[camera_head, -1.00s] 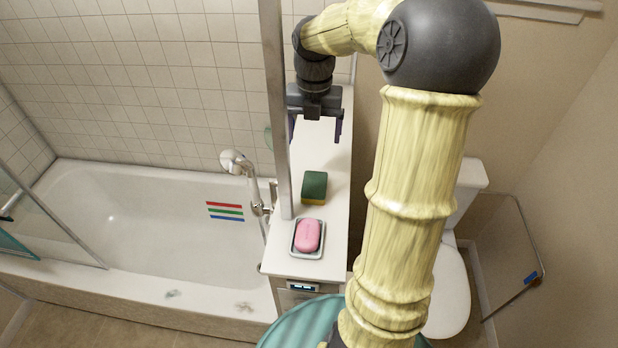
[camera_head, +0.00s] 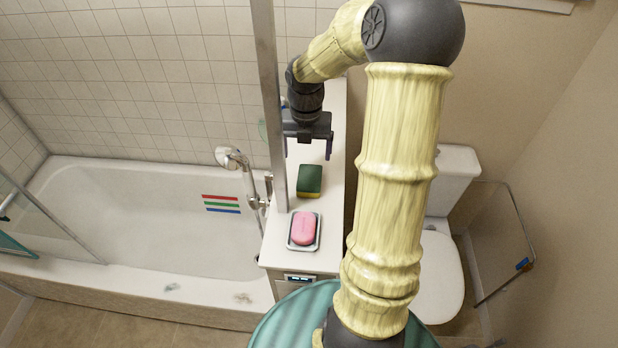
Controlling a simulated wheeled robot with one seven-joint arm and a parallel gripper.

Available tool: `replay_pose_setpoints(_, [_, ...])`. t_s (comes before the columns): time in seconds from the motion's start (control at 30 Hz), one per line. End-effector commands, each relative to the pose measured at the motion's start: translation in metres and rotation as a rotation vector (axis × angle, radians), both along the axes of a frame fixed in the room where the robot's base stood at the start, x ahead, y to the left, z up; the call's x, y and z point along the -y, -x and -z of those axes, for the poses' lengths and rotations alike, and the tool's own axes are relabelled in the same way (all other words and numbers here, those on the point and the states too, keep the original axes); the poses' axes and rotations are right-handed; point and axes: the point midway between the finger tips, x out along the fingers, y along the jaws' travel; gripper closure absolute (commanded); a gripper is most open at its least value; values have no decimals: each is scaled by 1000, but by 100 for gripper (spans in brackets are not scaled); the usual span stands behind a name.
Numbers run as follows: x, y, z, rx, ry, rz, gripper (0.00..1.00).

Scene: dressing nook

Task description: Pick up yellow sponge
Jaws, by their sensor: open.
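The sponge (camera_head: 310,180) lies on the narrow white counter. It has a dark green top, and a yellow layer shows along its lower front edge. My gripper (camera_head: 308,152) hangs from the arm just beyond the sponge, with its fingers pointing down. The jaws are open and nothing shows between them. The right fingertip comes close to the far edge of the sponge in the picture. I cannot tell how high the fingers are above the counter or whether they touch the sponge.
A pink soap (camera_head: 303,228) sits in a soap dish (camera_head: 302,247) on the counter (camera_head: 333,215), nearer than the sponge. A metal post (camera_head: 272,100) rises along the counter's left side. The bathtub (camera_head: 150,215) and hand shower (camera_head: 230,160) are left, the toilet (camera_head: 440,275) right.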

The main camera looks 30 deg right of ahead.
Motion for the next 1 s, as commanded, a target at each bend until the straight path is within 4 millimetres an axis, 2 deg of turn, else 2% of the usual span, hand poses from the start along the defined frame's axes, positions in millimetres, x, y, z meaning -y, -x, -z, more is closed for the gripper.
replay_pose_setpoints(0.2, [0, 1, 34, -3, -1, 0, 15])
replay_pose_setpoints(0.33, [0, 0, 42, 0, 0, 0, 15])
replay_pose_setpoints(0.67, [0, 0, 43, -1, -1, -2, 15])
replay_pose_setpoints(0.77, [1, 1, 51, -2, -2, -3, 15])
replay_pose_setpoints(1.0, [5, 3, 83, -4, -1, -4, 15])
